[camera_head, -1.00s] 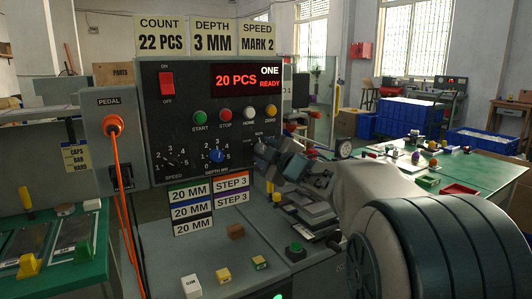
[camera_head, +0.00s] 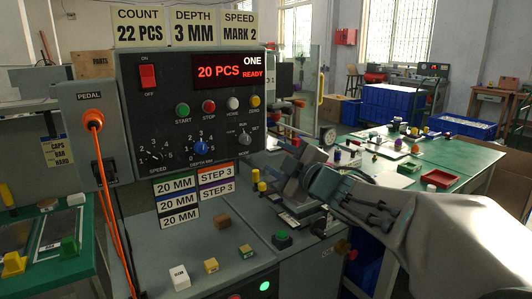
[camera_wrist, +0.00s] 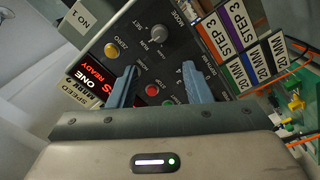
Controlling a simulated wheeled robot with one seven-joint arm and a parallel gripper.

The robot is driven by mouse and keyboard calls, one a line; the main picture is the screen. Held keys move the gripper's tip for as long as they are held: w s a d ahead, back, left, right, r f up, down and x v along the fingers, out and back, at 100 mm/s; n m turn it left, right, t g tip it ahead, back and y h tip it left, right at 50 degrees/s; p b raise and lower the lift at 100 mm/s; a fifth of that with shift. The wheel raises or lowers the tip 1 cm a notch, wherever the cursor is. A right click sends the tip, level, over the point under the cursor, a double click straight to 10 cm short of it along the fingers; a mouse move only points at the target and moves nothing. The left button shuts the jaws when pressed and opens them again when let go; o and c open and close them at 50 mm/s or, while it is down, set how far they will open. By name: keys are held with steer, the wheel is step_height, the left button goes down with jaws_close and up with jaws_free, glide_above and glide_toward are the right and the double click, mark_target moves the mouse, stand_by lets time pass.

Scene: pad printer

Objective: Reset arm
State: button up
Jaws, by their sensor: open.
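My gripper (camera_wrist: 158,86) shows in the wrist view with two blue-grey fingers spread apart and nothing between them. They point toward the control panel, and I cannot tell the exact gap to it. In the head view my arm comes in from the right, and its end is beside the right edge of the control panel (camera_head: 130,120). The panel's display (camera_head: 228,72) reads 20 PCS, ONE, READY. Below it are the start (camera_head: 182,109), stop (camera_head: 209,107), home (camera_head: 232,103) and zero (camera_head: 254,101) buttons. The mode knob (camera_head: 244,138) is uncovered.
An orange cable (camera_head: 100,165) hangs from the pedal box at left. A green table (camera_head: 470,158) with small parts stands at right, blue crates (camera_head: 385,110) behind.

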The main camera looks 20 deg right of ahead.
steer(key=shift+s, duration=0.2)
steer(key=s+d+m+g+h+p, duration=0.45)
steer(key=m+h+p, duration=0.25)
steer(key=m+p, duration=0.3)
steer(key=s+a+f+m+g+p, duration=0.1)
steer(key=s+a+g+p, duration=0.2)
steer(key=s, duration=0.3)
steer(key=s+a+f+m+g+y+p, duration=0.1)
steer(key=s+a+m+g+p, duration=0.1)
steer(key=s, duration=0.4)
steer(key=s+a+f+m+g+p, duration=0.1)
steer(key=s+a+m+g+p, duration=0.1)
steer(key=s+a+g+p, duration=0.1)
steer(key=s+g+p, duration=0.1)
steer(key=s+g, duration=0.1)
steer(key=s, duration=0.1)
steer(key=shift+a+f, duration=0.35)
steer(key=shift+f, duration=0.05)
steer(key=shift+s, duration=0.1)
